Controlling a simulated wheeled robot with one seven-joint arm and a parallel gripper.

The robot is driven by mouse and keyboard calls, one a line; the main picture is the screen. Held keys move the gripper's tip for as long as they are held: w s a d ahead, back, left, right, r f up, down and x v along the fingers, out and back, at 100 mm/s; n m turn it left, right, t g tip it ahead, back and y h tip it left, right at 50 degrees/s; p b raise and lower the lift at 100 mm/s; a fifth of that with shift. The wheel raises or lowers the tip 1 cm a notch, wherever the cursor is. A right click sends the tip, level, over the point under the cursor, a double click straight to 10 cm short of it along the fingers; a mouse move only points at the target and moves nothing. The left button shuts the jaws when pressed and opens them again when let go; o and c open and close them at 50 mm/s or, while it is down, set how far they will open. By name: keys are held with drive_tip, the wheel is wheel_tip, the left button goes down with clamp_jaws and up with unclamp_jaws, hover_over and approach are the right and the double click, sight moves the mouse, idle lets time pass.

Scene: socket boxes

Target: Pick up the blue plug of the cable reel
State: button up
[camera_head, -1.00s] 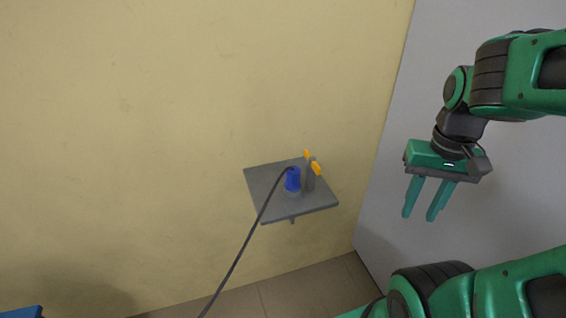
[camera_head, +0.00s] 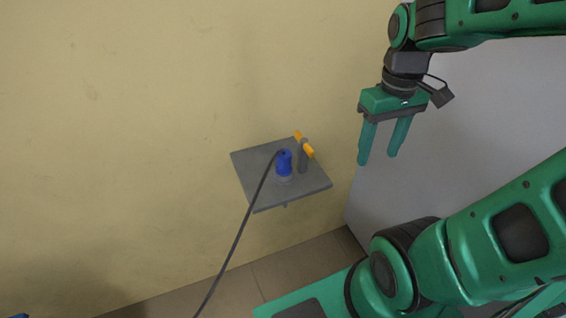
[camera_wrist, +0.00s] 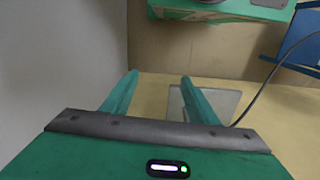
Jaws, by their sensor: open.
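The blue plug (camera_head: 284,163) stands upright on a grey shelf (camera_head: 256,189) fixed to the yellow wall in the head view. A dark cable (camera_head: 240,230) rises from its top and hangs down over the shelf's left side. My gripper (camera_head: 377,161) is open and empty, to the right of the shelf and apart from the plug, with its fingers pointing down. In the wrist view my gripper's fingers (camera_wrist: 158,76) are spread, and part of the grey shelf (camera_wrist: 228,102) shows beyond the right finger. The plug cannot be made out there.
A grey post with an orange handle (camera_head: 304,145) stands just right of the plug on the shelf. A grey wall (camera_head: 480,120) is at the right. A blue object (camera_wrist: 300,40) shows at the wrist view's upper right, near the cable (camera_wrist: 268,82).

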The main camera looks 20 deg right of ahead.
drive_tip(key=w+a+n, duration=0.5)
drive_tip(key=w+n, duration=0.2)
drive_tip(key=w, duration=0.1)
drive_tip(key=n, duration=0.8)
approach(283, 153)
drive_tip(key=shift+s+d+f, duration=0.35)
drive_tip(key=shift+s+d, duration=0.15)
drive_tip(key=shift+d, duration=0.3)
drive_tip(key=shift+n, duration=0.4)
drive_tip(key=f, duration=0.4)
drive_tip(key=shift+w+a+f, duration=0.25)
drive_tip(key=shift+a+f, duration=0.15)
drive_tip(key=shift+w+a+f, duration=0.1)
drive_tip(key=shift+a+f, duration=0.05)
drive_tip(key=shift+f, duration=1.35)
drive_tip(key=shift+w+a+f, duration=0.1)
drive_tip(key=shift+f, duration=1.45)
drive_tip(key=c, duration=1.2)
